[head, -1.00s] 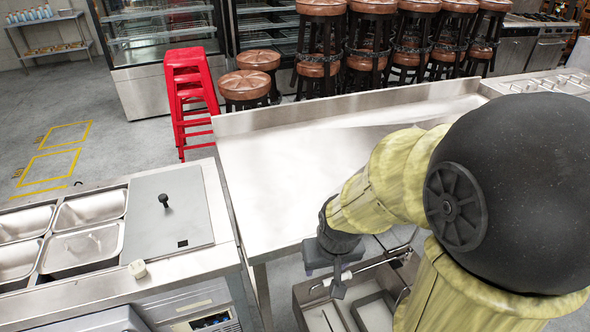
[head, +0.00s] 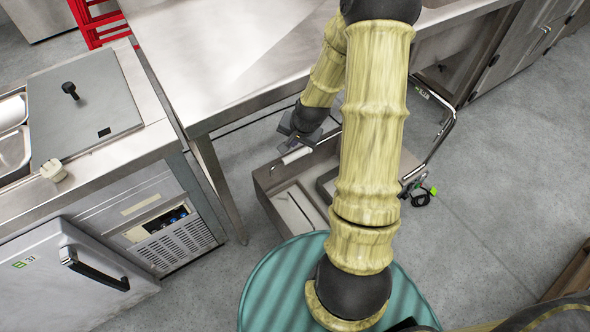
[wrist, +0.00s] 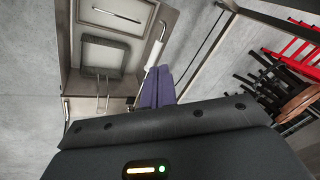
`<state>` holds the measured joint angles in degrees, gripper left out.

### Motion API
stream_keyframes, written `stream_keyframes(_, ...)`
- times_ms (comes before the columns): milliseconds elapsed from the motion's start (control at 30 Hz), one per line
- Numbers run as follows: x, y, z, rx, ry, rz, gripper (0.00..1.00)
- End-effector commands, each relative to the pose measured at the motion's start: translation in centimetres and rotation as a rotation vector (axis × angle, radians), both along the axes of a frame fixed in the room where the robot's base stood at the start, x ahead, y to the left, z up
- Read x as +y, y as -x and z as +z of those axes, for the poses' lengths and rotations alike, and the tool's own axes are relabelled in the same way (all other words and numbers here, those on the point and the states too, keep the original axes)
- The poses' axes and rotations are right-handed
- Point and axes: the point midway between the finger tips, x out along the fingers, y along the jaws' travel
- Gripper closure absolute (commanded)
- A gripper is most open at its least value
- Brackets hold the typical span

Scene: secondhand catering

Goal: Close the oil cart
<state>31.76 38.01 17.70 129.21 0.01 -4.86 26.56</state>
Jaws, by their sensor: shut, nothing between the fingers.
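The oil cart (head: 265,187) is a grey steel box on the floor, right of the steel table's leg. Its top is open, and a pale inner panel and dark frame show inside. A bent tubular handle (head: 443,132) rises on its right. In the wrist view the cart (wrist: 64,50) is at the upper left, with a square frame, a wire handle and a white-gripped rod (wrist: 155,53). My gripper (head: 297,143) is over the cart's far edge, its purple fingers (wrist: 157,88) shut and empty beside the white grip. I cannot tell whether they touch. My arm hides part of the cart.
The steel table (head: 230,50) stands behind the cart, its leg close on the left. A prep counter (head: 130,165) with a fridge door is further left. Steel cabinets (head: 520,50) are at the upper right. The floor right of the cart is mostly clear.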

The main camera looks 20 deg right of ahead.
Motion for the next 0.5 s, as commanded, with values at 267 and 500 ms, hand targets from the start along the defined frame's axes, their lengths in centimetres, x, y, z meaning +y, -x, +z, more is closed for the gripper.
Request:
stream_keyframes(267, -4.8, -2.7, -14.3, -0.079, -0.184, -0.347, 1.0)
stream_keyframes(500, -7.6, -3.9, -19.8, -0.139, -0.288, -0.553, 1.0)
